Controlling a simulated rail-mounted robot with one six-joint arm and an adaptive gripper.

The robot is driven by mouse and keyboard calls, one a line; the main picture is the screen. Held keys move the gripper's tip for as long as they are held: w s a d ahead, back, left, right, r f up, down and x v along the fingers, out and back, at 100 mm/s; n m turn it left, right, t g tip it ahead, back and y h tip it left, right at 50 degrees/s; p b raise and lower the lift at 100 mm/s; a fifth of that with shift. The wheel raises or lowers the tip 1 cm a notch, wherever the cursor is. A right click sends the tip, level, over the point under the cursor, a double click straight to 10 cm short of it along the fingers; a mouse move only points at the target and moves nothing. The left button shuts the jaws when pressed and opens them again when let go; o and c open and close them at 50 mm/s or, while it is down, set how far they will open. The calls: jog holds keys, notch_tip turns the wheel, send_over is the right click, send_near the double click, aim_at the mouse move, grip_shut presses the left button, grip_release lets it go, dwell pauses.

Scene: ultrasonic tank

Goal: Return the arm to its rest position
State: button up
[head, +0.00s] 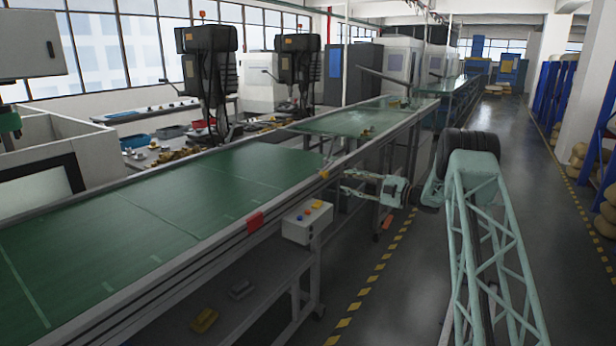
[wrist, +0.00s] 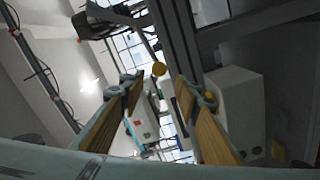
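My gripper (head: 352,184) is beside the right edge of the green conveyor (head: 190,192) in the head view, near the belt's side rail. My pale green lattice arm comes in from the lower right, over the aisle. In the wrist view my gripper (wrist: 155,88) shows two fingers with tan inner pads, clearly apart. Nothing is held between them.
A white control box (head: 306,222) with coloured buttons is fixed to the conveyor's side, left of my gripper. A red block (head: 255,221) is on the rail. The grey aisle floor (head: 500,125) is clear. Blue racks (head: 592,105) stand at right.

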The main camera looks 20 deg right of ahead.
jog(key=shift+r, duration=0.1)
